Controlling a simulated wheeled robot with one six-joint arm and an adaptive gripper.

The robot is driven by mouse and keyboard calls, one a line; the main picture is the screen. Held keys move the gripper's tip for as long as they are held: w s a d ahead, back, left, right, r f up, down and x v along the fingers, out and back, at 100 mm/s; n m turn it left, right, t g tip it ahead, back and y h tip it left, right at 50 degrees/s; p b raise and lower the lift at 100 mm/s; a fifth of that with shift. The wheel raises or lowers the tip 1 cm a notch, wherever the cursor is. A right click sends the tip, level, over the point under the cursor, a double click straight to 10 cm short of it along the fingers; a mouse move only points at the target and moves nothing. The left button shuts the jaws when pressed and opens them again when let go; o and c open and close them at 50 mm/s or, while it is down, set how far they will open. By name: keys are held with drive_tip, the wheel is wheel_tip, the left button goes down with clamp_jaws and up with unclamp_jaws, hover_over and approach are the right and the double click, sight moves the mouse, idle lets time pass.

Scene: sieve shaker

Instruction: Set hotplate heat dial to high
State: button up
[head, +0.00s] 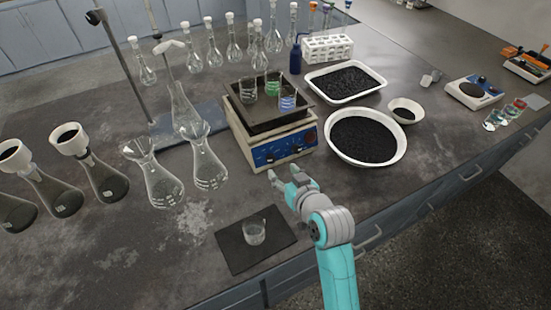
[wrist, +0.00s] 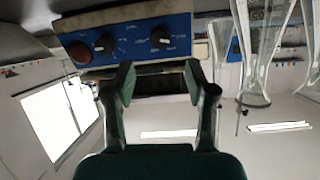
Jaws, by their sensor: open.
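The hotplate (head: 262,128) is a cream box with a blue front panel (head: 283,149), a dark top tray and three small beakers on it. In the wrist view, the panel (wrist: 135,40) shows two black dials, one left of centre (wrist: 104,45) and one right (wrist: 161,37), beside a red round button (wrist: 79,52). The labels are too small to read, so I cannot tell which dial sets heat. My gripper (head: 284,173) is open and empty, in front of and a little below the panel. In the wrist view, its fingers (wrist: 160,80) are spread apart, and neither visibly touches a dial.
Glass flasks (head: 207,163) stand left of the hotplate. A round white bowl of black granules (head: 399,158) stands close on its right. A small beaker (head: 254,232) sits on a dark mat (head: 232,256) near the front edge.

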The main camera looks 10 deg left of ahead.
sight(272, 160)
drive_tip(key=x, duration=0.8)
drive_tip(key=shift+w+a+f, duration=0.15)
clamp_jaws()
